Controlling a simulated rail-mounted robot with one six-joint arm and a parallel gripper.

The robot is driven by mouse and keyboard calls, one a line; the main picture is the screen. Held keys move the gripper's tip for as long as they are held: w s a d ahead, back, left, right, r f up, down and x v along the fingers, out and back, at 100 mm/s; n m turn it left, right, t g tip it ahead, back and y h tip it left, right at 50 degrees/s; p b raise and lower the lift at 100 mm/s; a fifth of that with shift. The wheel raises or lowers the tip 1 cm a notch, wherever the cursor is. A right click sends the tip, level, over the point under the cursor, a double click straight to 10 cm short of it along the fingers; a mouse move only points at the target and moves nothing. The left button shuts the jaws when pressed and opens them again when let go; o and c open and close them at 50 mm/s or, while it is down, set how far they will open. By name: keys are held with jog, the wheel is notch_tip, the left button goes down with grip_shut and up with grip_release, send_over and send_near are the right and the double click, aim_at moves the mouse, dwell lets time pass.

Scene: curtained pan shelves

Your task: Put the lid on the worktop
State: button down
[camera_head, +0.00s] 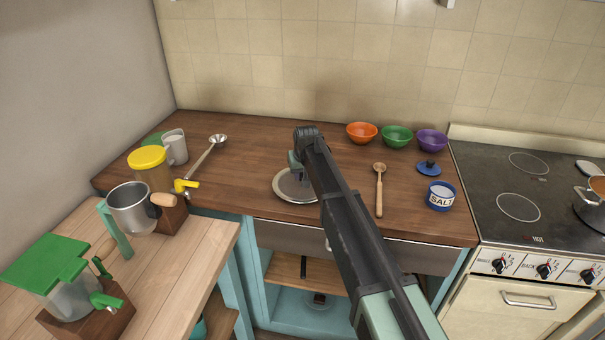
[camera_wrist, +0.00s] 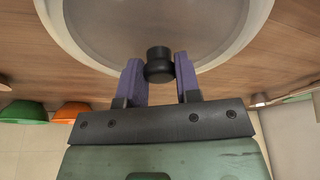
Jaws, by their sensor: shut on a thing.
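The lid (camera_head: 282,187) is a round, greyish pan lid with a pale rim, over the front middle of the wooden worktop (camera_head: 245,170). It lies flat on the worktop or just above it; I cannot tell which. My gripper (camera_head: 298,177) is over the lid, with my arm hiding its right part. In the wrist view the lid (camera_wrist: 110,30) fills the top, and its black knob (camera_wrist: 159,53) sits between the purple fingers of my gripper (camera_wrist: 158,78), which are shut on it.
A wooden spoon (camera_head: 379,190), a salt jar (camera_head: 441,197) and a small blue lid (camera_head: 429,168) lie to the right. Orange (camera_head: 361,132), green (camera_head: 397,136) and purple (camera_head: 432,140) bowls stand behind. A ladle (camera_head: 205,156) lies left. Shelves (camera_head: 280,270) are below.

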jog(key=shift+f+b, duration=0.25)
jog(key=shift+b, duration=0.05)
jog(key=c, duration=0.7)
grip_release()
jog(key=shift+c, duration=0.2)
jog(key=c, duration=0.4)
jog(key=shift+r, duration=0.1)
jog(key=p+v, duration=1.4)
jog(key=v, duration=0.1)
dwell(0.6)
jog(key=shift+s, duration=0.1)
